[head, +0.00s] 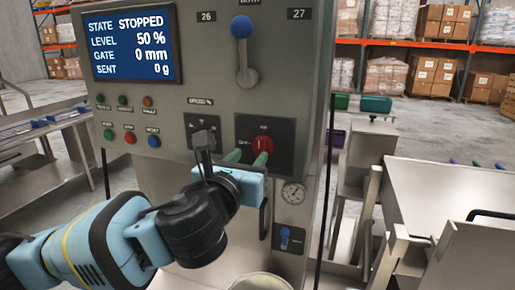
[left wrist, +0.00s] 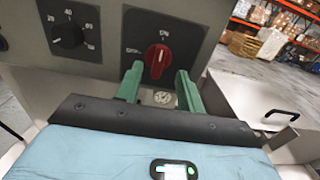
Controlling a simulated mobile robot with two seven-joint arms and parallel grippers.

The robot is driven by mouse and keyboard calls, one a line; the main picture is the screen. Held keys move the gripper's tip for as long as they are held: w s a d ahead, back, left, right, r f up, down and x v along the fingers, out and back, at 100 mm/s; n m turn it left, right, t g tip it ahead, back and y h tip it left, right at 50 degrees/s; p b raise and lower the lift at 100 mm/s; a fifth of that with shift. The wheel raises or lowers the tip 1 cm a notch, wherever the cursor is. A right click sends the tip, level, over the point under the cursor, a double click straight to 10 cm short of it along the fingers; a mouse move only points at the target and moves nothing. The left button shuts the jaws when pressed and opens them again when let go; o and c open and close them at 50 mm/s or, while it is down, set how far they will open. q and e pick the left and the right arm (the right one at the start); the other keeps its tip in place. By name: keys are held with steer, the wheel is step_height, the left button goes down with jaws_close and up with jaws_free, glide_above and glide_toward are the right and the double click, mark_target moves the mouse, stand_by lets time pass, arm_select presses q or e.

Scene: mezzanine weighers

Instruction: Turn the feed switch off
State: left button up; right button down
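A red rotary switch (head: 262,147) sits on a black plate on the grey panel, with OFF at its left and ON above it. In the left wrist view the red knob (left wrist: 158,60) has its white mark roughly upright, towards ON. I cannot read whether its label says feed. My left gripper (head: 248,158) is in front of the plate, just below the knob. In the left wrist view its green fingers (left wrist: 158,82) are apart with nothing between them, and the knob shows beyond the gap. Contact with the knob is not visible. My right gripper is out of view.
A dial (head: 203,132) is left of the switch, also seen in the left wrist view (left wrist: 67,36). A blue-knobbed lever (head: 243,50), a gauge (head: 292,192) and a blue toggle (head: 285,238) are nearby. The screen (head: 130,45) reads STOPPED. Steel tables stand right.

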mark_target(259, 145)
arm_select(q)
steer(key=shift+x, duration=2.95)
jaws_close()
